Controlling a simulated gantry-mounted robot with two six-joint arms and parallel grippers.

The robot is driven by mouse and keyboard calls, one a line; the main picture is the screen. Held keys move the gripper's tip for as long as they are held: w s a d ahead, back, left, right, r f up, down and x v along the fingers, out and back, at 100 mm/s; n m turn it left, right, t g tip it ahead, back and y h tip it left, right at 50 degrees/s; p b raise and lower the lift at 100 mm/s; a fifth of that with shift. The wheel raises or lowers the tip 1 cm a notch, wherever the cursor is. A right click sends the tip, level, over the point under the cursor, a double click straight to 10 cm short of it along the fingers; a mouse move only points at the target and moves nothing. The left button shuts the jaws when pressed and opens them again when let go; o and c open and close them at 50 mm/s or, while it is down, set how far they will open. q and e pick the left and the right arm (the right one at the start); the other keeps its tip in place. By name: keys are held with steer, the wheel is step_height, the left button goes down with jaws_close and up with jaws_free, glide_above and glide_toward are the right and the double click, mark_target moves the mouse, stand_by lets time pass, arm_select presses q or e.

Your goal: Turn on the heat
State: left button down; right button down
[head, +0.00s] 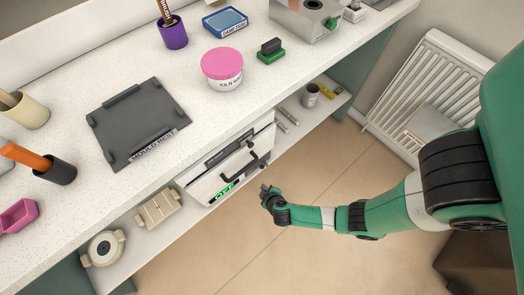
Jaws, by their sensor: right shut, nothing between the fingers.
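The kiln (205,188) is a white box with dark trim, on the shelf under the counter. A black handle (252,157) runs along its front. A small green lit display (224,191) sits low on the front and seems to read OFF. My right gripper (265,188) is shut and empty. In the picture it is just right of the display and below the handle, and it looks apart from the kiln. Any switch or knob near the gripper is too small to make out. My left gripper is not in view.
A speckled counter (75,75) overhangs the kiln. A grey mould tray (137,120) and a pink-lidded jar (222,70) stand on it. Cream moulds (158,209) sit left of the kiln on the shelf. A white radiator (420,85) is at the right wall.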

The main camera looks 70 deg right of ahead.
steer(key=w+d+f+b, duration=0.3)
steer(key=d+f+b, duration=0.1)
steer(key=d, duration=0.4)
steer(key=shift+w+f, duration=0.2)
steer(key=shift+f, duration=0.6)
